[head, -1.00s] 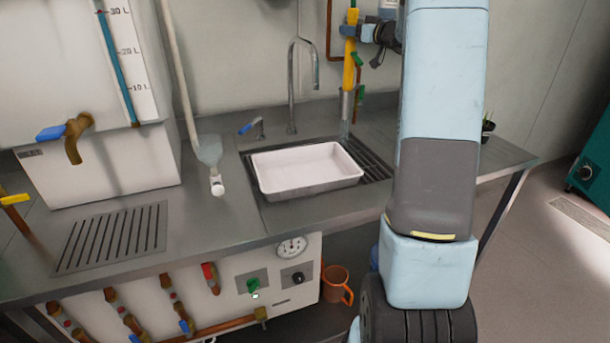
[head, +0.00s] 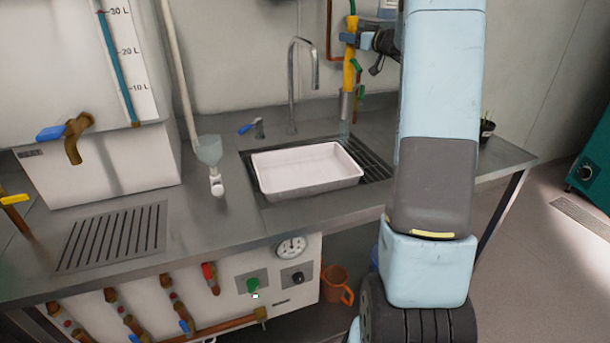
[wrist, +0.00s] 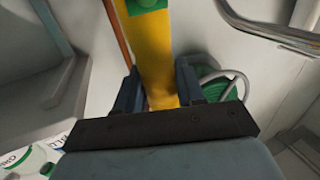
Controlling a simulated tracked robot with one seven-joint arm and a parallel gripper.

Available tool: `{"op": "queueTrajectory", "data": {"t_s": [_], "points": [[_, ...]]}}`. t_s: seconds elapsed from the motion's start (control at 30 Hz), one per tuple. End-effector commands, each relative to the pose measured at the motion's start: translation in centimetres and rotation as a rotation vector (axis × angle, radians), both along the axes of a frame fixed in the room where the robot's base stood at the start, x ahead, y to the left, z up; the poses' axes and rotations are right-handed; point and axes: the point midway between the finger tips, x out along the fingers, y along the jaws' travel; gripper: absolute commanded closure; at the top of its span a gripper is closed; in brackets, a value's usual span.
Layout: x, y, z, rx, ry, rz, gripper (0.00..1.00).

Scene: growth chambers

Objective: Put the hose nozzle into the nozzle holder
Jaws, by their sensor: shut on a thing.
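The yellow hose nozzle (head: 350,72) stands nearly upright behind the right side of the sink in the head view. My gripper (head: 350,40) is shut around its upper part. In the wrist view the yellow body (wrist: 157,60) runs between the two dark fingers of my gripper (wrist: 158,88), with a green part (wrist: 147,4) at the top edge. A grey tube (head: 345,108) shows directly below the yellow body; I cannot tell whether it is the nozzle holder or the nozzle's own end.
A white tray (head: 272,174) sits in the sink, with a curved faucet (head: 291,88) behind it. A copper pipe with a green lever (head: 360,90) is close to the nozzle. A small potted plant (head: 487,130) stands at the counter's right end. Bare counter (head: 225,225) lies left of the sink.

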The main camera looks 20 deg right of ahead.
Motion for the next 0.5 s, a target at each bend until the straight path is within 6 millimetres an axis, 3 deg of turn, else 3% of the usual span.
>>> {"op": "queueTrajectory", "data": {"t_s": [0.5], "points": [[0.0, 0.0, -1.2, 0.001, -0.001, 0.000, 0.98]]}}
